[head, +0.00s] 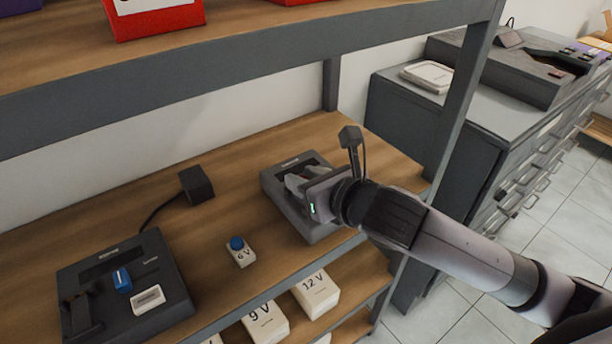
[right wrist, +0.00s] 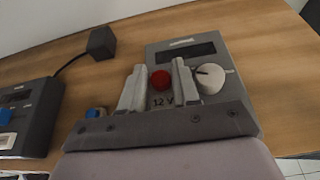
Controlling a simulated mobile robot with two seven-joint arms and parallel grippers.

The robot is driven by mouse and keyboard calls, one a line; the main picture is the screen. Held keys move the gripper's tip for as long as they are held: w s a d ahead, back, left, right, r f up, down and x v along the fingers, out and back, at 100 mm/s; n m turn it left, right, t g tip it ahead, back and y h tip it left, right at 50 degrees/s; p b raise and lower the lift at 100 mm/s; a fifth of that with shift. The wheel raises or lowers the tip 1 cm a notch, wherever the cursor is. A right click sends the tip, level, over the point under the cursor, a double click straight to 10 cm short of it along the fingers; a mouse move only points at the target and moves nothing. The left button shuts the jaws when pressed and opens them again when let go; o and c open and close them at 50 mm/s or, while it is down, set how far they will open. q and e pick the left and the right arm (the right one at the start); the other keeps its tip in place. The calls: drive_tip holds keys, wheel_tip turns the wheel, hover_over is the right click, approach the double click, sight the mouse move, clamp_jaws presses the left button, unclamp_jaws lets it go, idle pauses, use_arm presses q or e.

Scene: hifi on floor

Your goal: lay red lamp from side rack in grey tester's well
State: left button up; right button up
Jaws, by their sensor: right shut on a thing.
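The red lamp (right wrist: 160,80), a red dome over a block marked 12 V, is between the fingers of my right gripper (right wrist: 156,84). The fingers are shut on it. The grey tester (right wrist: 219,68) lies beyond and under the gripper, with a dark display window and a white knob (right wrist: 210,78). In the head view my right gripper (head: 299,181) is over the grey tester (head: 272,186) and covers much of it. The tester's well is hidden, and I cannot tell whether the lamp touches the tester. My left gripper is not in view.
A blue 6 V lamp (head: 241,256) stands on the wooden shelf left of the grey tester. A dark device (head: 165,262) with a blue part and a black box (head: 196,184) are further left. White 9 V and 12 V boxes (head: 316,292) sit below. A shelf post (head: 462,100) rises at right.

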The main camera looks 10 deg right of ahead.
drive_tip(key=shift+f, duration=0.15)
idle(0.8)
drive_tip(key=o, duration=1.1)
drive_tip(key=shift+r, duration=3.5)
drive_tip(key=shift+s, duration=0.1)
